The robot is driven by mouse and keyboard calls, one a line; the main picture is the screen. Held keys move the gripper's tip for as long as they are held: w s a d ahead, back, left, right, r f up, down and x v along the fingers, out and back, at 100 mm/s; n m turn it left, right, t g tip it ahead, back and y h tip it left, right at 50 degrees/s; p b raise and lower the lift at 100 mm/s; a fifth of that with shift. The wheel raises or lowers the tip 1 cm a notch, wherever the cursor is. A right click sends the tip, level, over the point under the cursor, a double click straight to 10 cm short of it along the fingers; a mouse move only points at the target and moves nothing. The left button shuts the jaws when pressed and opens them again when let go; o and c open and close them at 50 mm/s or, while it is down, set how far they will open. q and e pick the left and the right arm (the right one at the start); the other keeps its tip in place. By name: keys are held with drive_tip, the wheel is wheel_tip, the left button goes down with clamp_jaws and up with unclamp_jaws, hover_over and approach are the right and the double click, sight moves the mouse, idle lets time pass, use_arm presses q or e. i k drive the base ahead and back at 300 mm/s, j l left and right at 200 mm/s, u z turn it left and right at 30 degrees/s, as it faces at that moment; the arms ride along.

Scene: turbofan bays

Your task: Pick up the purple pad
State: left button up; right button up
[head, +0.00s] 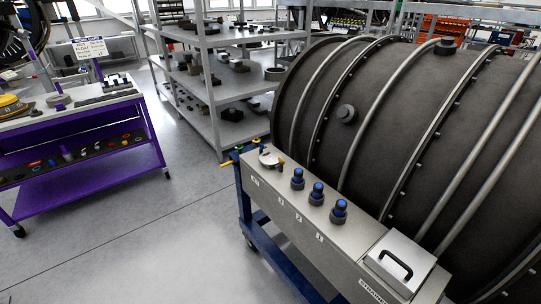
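A small purple item (58,100) that may be the purple pad lies on the top of the purple cart (150,150) at the left. It is too small to make out clearly. Neither of my grippers shows in the head view.
Yellow discs (10,104) and dark parts (103,87) share the cart top. A grey shelf rack (215,95) stands behind. A large dark engine casing (400,110) and a metal bench (310,225) with blue-topped knobs fill the right. Open floor (150,240) lies between.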

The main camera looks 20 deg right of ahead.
sight(60, 107)
drive_tip(key=i+j+u, duration=0.55)
drive_tip(key=i, duration=0.15)
drive_tip(key=i+j+u, duration=0.3)
drive_tip(key=i, duration=0.65)
drive_tip(key=i+u, duration=0.3)
drive_tip(key=i, duration=0.7)
drive_tip(key=i+j+z, duration=0.15)
drive_tip(key=i+z, duration=0.3)
drive_tip(key=i+j+z, duration=0.45)
drive_tip(key=i, duration=0.15)
drive_tip(key=i+j+z, duration=0.45)
